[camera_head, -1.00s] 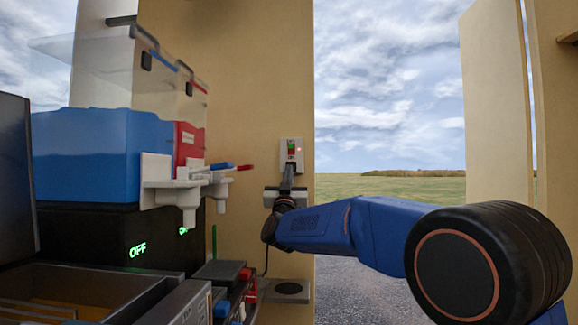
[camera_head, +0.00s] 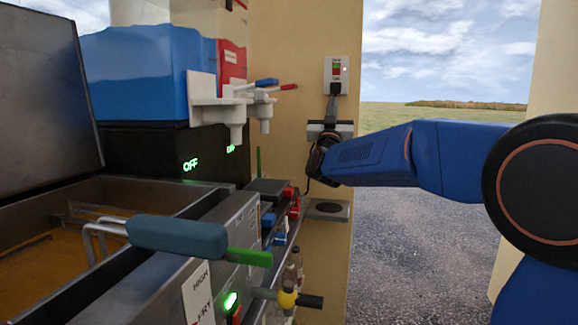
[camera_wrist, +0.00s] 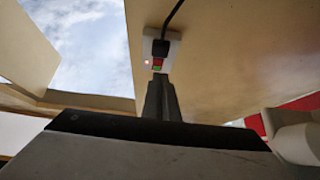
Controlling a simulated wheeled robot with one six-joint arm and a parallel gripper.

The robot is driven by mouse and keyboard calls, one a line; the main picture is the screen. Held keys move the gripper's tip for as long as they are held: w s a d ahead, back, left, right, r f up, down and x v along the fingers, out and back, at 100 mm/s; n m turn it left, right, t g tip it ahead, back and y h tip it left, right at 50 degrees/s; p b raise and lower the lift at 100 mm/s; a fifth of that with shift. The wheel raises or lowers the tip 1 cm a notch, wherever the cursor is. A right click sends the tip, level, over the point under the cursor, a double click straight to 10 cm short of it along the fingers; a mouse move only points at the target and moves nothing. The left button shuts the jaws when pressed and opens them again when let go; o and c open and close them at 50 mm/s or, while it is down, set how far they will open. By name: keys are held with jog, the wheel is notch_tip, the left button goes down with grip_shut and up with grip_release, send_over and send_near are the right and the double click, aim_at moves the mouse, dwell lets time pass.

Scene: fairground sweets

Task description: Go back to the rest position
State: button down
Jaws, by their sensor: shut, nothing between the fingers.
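My gripper (camera_head: 333,108) is in front of the wooden wall panel, just below a white socket plate (camera_head: 337,74) with a red and green switch. Its fingers point up, closed together and empty. In the wrist view my shut gripper (camera_wrist: 161,85) points towards the same plate (camera_wrist: 172,47), which has a black plug (camera_wrist: 160,48) and a small lit red light. The fingertips overlap the plate's edge in this view; I cannot tell whether they touch it. My blue arm reaches in from the right.
A fryer (camera_head: 150,195) with a teal-handled basket (camera_head: 178,236) fills the lower left. A slush machine with a blue tank (camera_head: 135,75) and a red tank (camera_head: 231,62) stands behind it. Bottles (camera_head: 295,265) stand low beside the fryer. Open gravel ground (camera_head: 420,250) lies right.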

jog(key=s+d+f+n+g+y, duration=0.1)
jog(key=s+d+f+g+y, duration=0.2)
jog(key=s+f+g, duration=0.6)
jog(key=s+d+f+n+g+y, duration=0.2)
jog(key=s+f+g, duration=0.8)
jog(key=s+f, duration=2.6)
jog(key=s+d+y, duration=0.2)
jog(key=s, duration=0.4)
jog(key=shift+d+f, duration=0.25)
jog(key=shift+d, duration=0.15)
